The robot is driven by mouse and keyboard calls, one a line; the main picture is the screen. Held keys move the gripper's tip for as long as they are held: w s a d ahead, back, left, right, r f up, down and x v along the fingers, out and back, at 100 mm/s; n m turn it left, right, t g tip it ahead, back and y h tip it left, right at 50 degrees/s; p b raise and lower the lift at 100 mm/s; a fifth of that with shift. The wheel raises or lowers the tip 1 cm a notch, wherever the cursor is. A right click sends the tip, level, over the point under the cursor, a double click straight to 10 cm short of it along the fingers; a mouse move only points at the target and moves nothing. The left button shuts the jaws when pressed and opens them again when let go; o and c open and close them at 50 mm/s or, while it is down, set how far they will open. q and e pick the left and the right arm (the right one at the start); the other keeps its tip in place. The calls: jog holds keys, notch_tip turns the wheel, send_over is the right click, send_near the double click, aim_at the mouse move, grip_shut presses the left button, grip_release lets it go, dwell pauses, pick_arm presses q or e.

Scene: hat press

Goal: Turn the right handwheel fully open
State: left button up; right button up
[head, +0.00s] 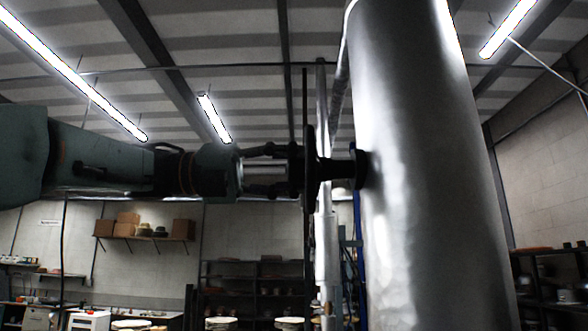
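A dark handwheel (308,200) is seen nearly edge-on in the head view, as a thin upright line with a thick hub. Its short dark stem (338,168) joins the left side of a large shiny metal cylinder (425,200). I cannot tell from this view whether it is the right handwheel. My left gripper (284,170) comes in level from the left, with its fingers pointing at the hub. The two fingers stand apart, one above the other, and their tips overlap the dark hub. Whether they press on it is hidden. My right gripper is not in view.
A pale vertical pipe (327,240) stands behind the handwheel, close to the cylinder. Dark shelving (255,285) with pale items stands at the back. A wall shelf (145,238) holds boxes at the left. The air above and below my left arm looks clear.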

pick_arm(q)
jog(key=shift+r, duration=0.15)
dwell(0.8)
jog(key=o, duration=0.7)
jog(key=shift+o, duration=0.9)
jog(key=shift+w+d, duration=0.1)
jog(key=a, duration=1.2)
jog(key=shift+f, duration=0.25)
jog(key=shift+d, duration=0.1)
